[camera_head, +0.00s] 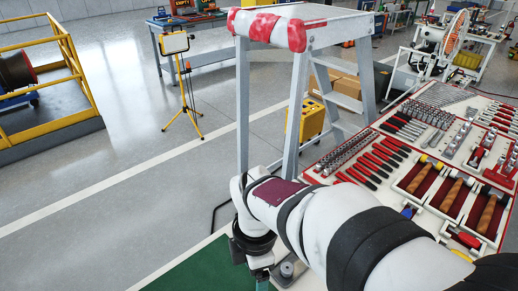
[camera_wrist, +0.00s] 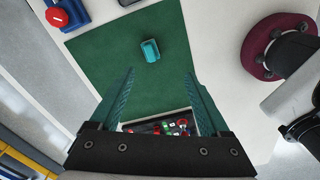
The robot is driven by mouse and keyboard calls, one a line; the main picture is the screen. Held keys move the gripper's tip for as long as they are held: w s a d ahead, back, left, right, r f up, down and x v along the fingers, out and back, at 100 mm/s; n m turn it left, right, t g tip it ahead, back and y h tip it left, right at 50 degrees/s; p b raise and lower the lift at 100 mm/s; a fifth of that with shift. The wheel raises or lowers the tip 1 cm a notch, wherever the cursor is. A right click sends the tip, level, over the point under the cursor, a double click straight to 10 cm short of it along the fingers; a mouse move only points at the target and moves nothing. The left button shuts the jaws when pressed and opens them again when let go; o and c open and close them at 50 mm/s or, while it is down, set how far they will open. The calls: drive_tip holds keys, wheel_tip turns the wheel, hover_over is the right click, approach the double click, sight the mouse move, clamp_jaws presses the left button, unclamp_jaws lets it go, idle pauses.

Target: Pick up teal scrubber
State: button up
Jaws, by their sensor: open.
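In the wrist view, a small teal block (camera_wrist: 151,50), which looks like the teal scrubber, lies on a dark green mat (camera_wrist: 100,50). My gripper (camera_wrist: 159,74) is open with its two teal fingers spread apart. Nothing is between the fingertips. In the picture, the scrubber sits just above the gap between them, apart from both fingers. In the head view, my arm hides most of the gripper, and the scrubber does not show.
A dark tray with red, green and white pieces (camera_wrist: 165,126) shows between the finger bases. A red knob on a blue base (camera_wrist: 57,17) stands at the mat's upper left. In the head view, a stepladder (camera_head: 243,110) and a tool-filled table (camera_head: 420,150) stand beyond my arm.

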drive_tip(key=a+f+n, duration=0.1)
drive_tip(key=f, duration=0.5)
drive_tip(key=a+f+n, duration=0.1)
drive_tip(key=f+n, duration=0.1)
drive_tip(key=f, duration=0.3)
drive_tip(key=w+a+f+n, duration=0.1)
drive_tip(key=f, duration=0.5)
drive_tip(key=shift+w+f+n, duration=0.1)
drive_tip(key=shift+f+n, duration=0.2)
drive_tip(key=shift+n, duration=0.1)
clamp_jaws()
drive_tip(key=shift+r, duration=0.15)
